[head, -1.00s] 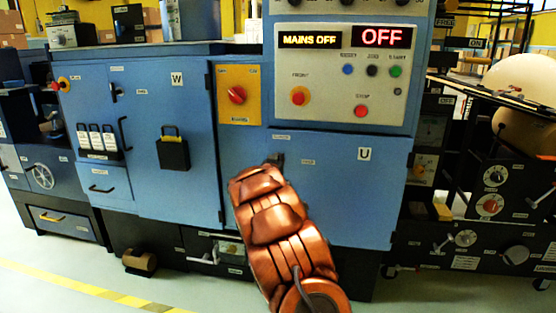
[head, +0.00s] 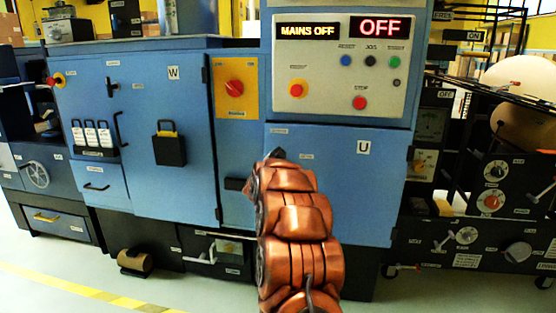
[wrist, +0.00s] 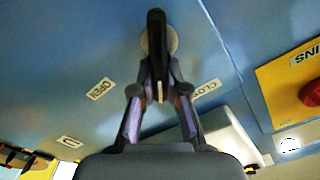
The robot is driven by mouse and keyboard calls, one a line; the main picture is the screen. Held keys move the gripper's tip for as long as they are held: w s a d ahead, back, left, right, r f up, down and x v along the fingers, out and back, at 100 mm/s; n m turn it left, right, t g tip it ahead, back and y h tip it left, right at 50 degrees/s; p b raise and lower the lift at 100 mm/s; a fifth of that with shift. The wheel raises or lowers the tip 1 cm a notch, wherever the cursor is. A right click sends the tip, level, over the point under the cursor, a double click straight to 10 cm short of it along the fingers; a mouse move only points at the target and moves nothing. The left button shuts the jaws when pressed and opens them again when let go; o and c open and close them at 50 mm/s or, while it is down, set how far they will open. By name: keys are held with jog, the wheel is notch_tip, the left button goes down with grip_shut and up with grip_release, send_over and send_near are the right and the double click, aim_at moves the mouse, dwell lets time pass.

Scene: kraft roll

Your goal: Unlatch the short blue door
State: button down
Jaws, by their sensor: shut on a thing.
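The short blue door (head: 335,195), marked U, is below the control panel in the head view and looks closed. Its black latch handle (wrist: 157,45) stands out from a round pivot in the wrist view, with its near end between the OPEN label (wrist: 101,89) and the partly hidden CLOSED label (wrist: 207,88). My gripper (wrist: 158,90) is shut on the handle, one finger on each side. In the head view my copper-coloured arm covers the gripper and part of the door; only a dark bit of the latch (head: 278,153) shows above it.
A red knob on a yellow plate (head: 235,88) is left of the panel, and it shows near the gripper in the wrist view (wrist: 313,92). A tall blue door W (head: 150,130) with a black padlock-like block (head: 169,148) stands left. Black machinery (head: 480,190) is right.

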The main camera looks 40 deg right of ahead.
jog(key=m+b, duration=0.1)
jog(key=m, duration=0.1)
jog(key=m+b, duration=0.1)
jog(key=m, duration=0.1)
jog(key=f+m+b, duration=0.1)
jog(key=shift+s+d+f+m+b, duration=0.1)
jog(key=shift+s+d+m+b, duration=0.1)
jog(key=shift+s+m+b, duration=0.15)
jog(key=m+b, duration=0.1)
jog(key=m, duration=0.1)
jog(key=m+b, duration=0.2)
jog(key=shift+s+d+f+m, duration=0.1)
jog(key=shift+f+m, duration=0.25)
jog(key=shift+m, duration=0.3)
jog(key=c, duration=1.2)
grip_release()
jog(key=shift+o, duration=0.2)
jog(key=v, duration=1.2)
jog(key=shift+r, duration=0.15)
